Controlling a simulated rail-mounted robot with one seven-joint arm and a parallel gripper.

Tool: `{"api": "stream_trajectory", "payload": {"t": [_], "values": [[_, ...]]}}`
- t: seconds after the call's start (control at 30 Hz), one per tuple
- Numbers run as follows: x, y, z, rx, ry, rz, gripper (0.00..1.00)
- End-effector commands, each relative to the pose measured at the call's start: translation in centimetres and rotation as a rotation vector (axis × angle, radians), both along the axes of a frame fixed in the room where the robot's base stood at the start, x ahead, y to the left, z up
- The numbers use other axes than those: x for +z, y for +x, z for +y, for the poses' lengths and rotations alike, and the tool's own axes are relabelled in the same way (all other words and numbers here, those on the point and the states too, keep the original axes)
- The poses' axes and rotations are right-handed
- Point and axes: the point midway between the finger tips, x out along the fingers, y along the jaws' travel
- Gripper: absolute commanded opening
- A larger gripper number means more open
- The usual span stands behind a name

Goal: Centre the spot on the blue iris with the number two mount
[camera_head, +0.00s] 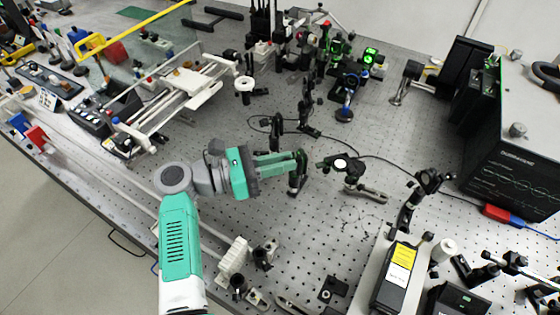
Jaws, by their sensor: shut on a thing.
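My gripper (299,159) reaches right from the teal arm, near the middle of the bench. It is shut on a dark post-mounted mount (295,184), at its upper part; the fingers hide the exact grip point, and no number is readable. A blue-marked post (346,112), which may be the blue iris, stands further back to the right, apart from the gripper. A bright green spot (371,51) shows on a dark part at the back. I cannot tell where the spot lies relative to the blue iris opening.
Other dark mounts (307,108) stand just behind the gripper. A mount with a pale round face (340,163) stands close to its right, with a cable nearby. A black instrument box (515,145) is at right, a white rail stage (185,90) at left.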

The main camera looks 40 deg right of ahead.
Motion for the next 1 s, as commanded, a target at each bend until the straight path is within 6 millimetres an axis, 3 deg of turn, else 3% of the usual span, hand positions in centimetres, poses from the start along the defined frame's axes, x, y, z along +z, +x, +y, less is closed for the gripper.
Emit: {"api": "stream_trajectory", "payload": {"t": [0.27,0.57,0.6,0.7,1.0], "values": [[-0.19,0.05,0.02,0.000,0.113,0.199,0.00],[0.03,0.05,0.01,0.001,0.123,0.217,0.00],[0.03,0.05,0.01,0.001,0.123,0.217,0.19],[0.03,0.05,0.01,0.001,0.122,0.216,0.38],[0.02,0.24,0.30,0.001,0.122,0.216,0.38]]}}
